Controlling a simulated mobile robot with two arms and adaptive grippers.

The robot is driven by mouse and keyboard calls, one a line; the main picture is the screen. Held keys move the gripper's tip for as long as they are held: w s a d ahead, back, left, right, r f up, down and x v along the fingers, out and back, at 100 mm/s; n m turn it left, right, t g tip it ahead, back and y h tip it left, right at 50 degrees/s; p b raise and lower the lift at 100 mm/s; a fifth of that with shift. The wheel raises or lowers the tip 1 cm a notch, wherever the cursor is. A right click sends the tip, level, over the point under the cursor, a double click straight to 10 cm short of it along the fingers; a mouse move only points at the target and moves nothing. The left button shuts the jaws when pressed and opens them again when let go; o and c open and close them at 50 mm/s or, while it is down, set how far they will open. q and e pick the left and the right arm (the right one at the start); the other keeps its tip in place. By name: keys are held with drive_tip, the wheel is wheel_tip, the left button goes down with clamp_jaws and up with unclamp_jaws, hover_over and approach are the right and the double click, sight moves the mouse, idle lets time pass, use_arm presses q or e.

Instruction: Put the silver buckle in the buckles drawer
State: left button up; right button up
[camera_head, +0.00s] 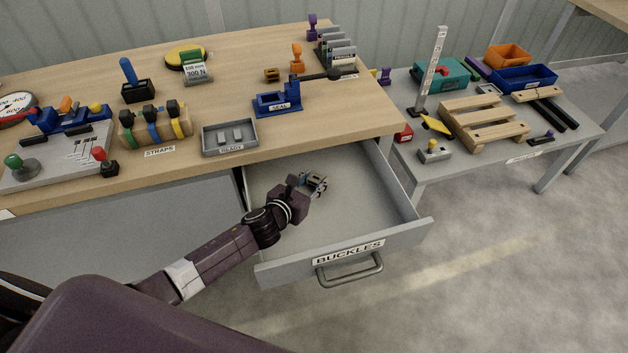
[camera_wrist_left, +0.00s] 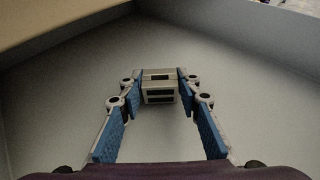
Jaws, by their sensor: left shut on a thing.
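The buckles drawer (camera_head: 347,253) is pulled open below the wooden bench and carries a "BUCKLES" label on its front. My left gripper (camera_head: 316,184) is over the inside of the drawer and is shut on the silver buckle (camera_wrist_left: 158,87). In the left wrist view the buckle sits between the blue finger pads at the fingertips, with the drawer's grey floor behind it. I cannot tell whether the buckle touches the floor. The drawer looks empty otherwise. My right gripper is not in view.
On the bench, above the drawer, stand a grey "READY" tray (camera_head: 230,149) with two small silver pieces, a blue "SEAL" tool (camera_head: 278,106) and a strap rack (camera_head: 155,134). A grey side table (camera_head: 468,158) with a wooden pallet (camera_head: 484,138) stands to the right.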

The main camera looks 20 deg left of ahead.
use_arm(q)
drive_tip(key=shift+f, duration=0.15)
drive_tip(key=o, duration=1.2)
drive_tip(key=shift+s+r, duration=0.15)
drive_tip(key=shift+r, duration=0.1)
drive_tip(key=shift+v, duration=3.6)
drive_tip(key=shift+r+p, duration=0.1)
drive_tip(key=shift+p, duration=0.25)
